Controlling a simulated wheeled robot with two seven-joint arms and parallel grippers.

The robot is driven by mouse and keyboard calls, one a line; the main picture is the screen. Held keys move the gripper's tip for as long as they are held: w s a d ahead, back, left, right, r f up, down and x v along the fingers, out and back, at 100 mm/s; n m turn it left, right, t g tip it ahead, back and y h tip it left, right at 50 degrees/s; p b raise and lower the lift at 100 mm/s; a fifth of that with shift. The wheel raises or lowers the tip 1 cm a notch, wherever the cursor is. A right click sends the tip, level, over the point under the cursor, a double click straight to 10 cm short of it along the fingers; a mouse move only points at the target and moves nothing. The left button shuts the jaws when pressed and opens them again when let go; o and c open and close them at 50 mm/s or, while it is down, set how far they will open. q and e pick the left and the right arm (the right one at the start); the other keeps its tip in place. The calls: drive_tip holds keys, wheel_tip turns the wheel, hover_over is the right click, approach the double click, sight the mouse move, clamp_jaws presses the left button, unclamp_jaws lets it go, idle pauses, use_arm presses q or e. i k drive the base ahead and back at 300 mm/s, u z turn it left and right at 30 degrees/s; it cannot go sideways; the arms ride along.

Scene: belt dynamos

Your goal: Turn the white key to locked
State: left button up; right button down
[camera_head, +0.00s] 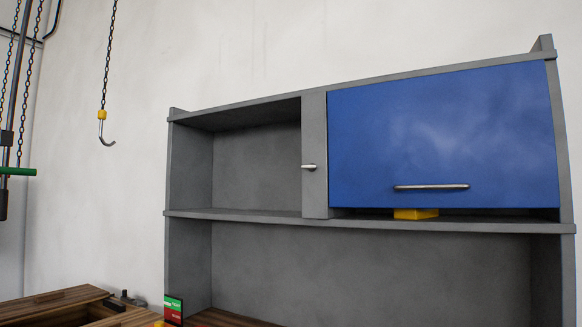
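A small whitish lever-like piece (309,167), which looks like the white key, sits on the narrow grey upright panel (315,120) of the cabinet. It points sideways, roughly horizontal. The panel stands between the open compartment on the left and the blue door (440,130) on the right. No lock marking is readable at this size. Neither of my grippers shows in this view.
The blue door has a silver handle (431,187); a yellow block (416,214) sits below it. A hook (106,140) hangs on a chain at the left. A wooden box (75,306) and a red-green card (173,308) stand low left. Space before the key is clear.

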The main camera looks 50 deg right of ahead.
sight(312, 167)
drive_tip(key=i, duration=1.9)
drive_tip(key=z, duration=2.65)
drive_tip(key=k, duration=0.2)
drive_tip(key=u, duration=0.1)
